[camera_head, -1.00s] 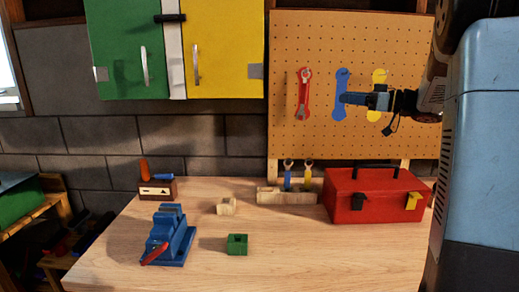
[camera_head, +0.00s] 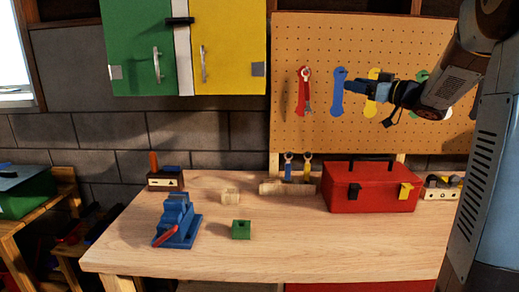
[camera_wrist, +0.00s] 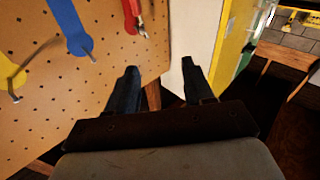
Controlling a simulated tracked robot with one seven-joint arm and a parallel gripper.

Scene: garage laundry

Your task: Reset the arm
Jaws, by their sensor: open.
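My gripper (camera_head: 357,86) is raised in front of the pegboard (camera_head: 420,50), level with the blue wrench shape, and points to the left. In the wrist view my gripper (camera_wrist: 160,85) shows its two dark fingers spread apart with nothing between them. My arm comes in from the right side of the head view. The red wrench (camera_head: 304,90) hangs on the pegboard left of the gripper. The blue wrench shape (camera_head: 338,95) is partly covered by the fingertips. The yellow shape (camera_head: 373,95) is behind the gripper.
Green and yellow cabinets (camera_head: 228,45) hang at the upper left. The bench front is clear.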

